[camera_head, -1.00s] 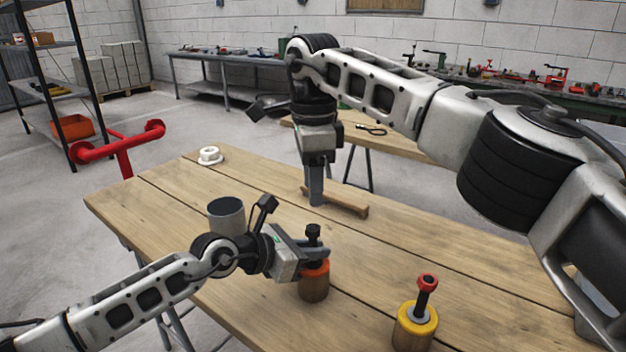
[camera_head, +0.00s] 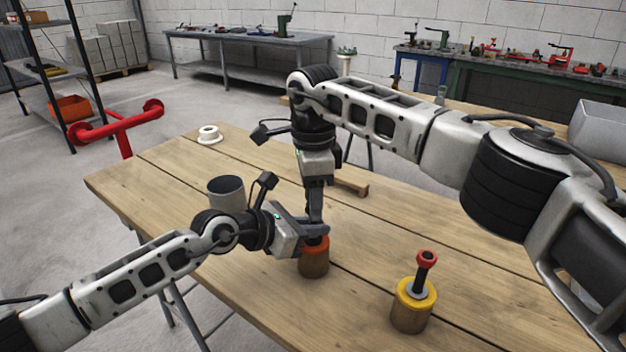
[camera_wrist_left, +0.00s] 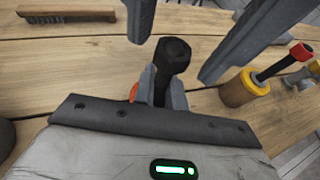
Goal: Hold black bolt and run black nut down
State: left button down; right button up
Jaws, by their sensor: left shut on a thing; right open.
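A black bolt (camera_wrist_left: 160,90) stands in an orange-topped wooden holder (camera_head: 314,262) on the table. My left gripper (camera_head: 318,231) is shut on the bolt's shaft; its fingers (camera_wrist_left: 162,92) show on both sides of it in the left wrist view. The black nut (camera_wrist_left: 176,52) appears as a dark piece at the bolt's upper end, and its exact seating on the thread cannot be told. My right gripper (camera_head: 314,216) points down over the bolt. In the left wrist view its open fingers (camera_wrist_left: 188,40) stand on either side of the black top, apart from it.
A yellow-topped holder (camera_head: 411,312) with a red-capped bolt (camera_head: 426,262) stands to the right. A grey cup (camera_head: 227,194) stands behind my left arm. A white ring (camera_head: 209,135) and a wooden brush (camera_head: 350,188) lie farther back.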

jog(key=shift+f, duration=0.15)
jog(key=shift+c, duration=0.3)
grip_shut()
jog(key=m, duration=1.1)
jog(key=shift+m, duration=0.3)
pick_arm(q)
jog(key=shift+d, duration=0.1)
pick_arm(e)
jog(key=shift+o, duration=1)
grip_release()
pick_arm(q)
jog(key=shift+s, duration=0.1)
pick_arm(e)
notch_tip(320, 180, up, 12)
